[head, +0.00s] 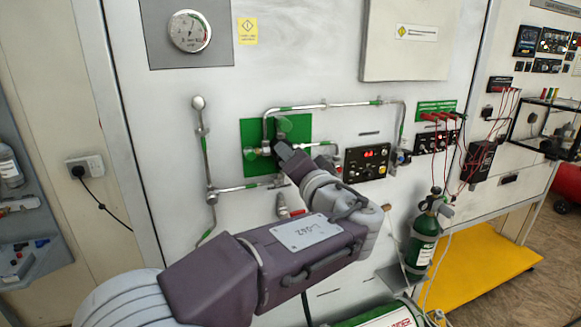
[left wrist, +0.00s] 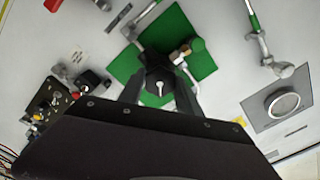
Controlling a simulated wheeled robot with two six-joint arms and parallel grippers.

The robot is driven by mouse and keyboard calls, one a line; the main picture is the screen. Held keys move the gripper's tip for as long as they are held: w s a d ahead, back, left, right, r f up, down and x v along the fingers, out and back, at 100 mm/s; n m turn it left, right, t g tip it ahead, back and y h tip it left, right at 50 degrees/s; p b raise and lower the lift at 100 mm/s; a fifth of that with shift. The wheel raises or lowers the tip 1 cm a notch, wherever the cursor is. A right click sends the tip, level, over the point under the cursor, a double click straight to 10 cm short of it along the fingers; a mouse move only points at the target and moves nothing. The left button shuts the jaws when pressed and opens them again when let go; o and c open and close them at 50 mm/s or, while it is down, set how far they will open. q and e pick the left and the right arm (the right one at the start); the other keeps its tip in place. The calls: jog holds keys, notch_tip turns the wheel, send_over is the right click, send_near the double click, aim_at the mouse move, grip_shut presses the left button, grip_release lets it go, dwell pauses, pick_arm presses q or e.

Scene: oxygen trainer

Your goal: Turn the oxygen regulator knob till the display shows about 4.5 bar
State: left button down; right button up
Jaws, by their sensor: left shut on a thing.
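The green regulator panel (head: 250,130) is on the white wall board, with pipes and green fittings on it. My left gripper (head: 283,150) reaches up to its lower right part and hides the knob in the head view. In the left wrist view, the dark round regulator knob (left wrist: 159,88) with a white mark sits between the two fingers of my left gripper (left wrist: 158,96), which is shut on it. The display (head: 370,153) glows red on a black box right of the panel; its digits are too small to read. My right gripper is not in view.
A round gauge (head: 189,31) is at the upper left. Pipes (head: 325,105) run around the panel. A green cylinder (head: 424,240) stands right of my arm, near a yellow platform (head: 480,262). Red cables (head: 470,155) hang at the right.

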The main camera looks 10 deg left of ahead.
pick_arm(q)
jog(key=shift+m+b, duration=0.35)
jog(key=shift+m, duration=2.85)
jog(key=c, duration=0.8)
grip_release()
jog(key=shift+c, duration=0.2)
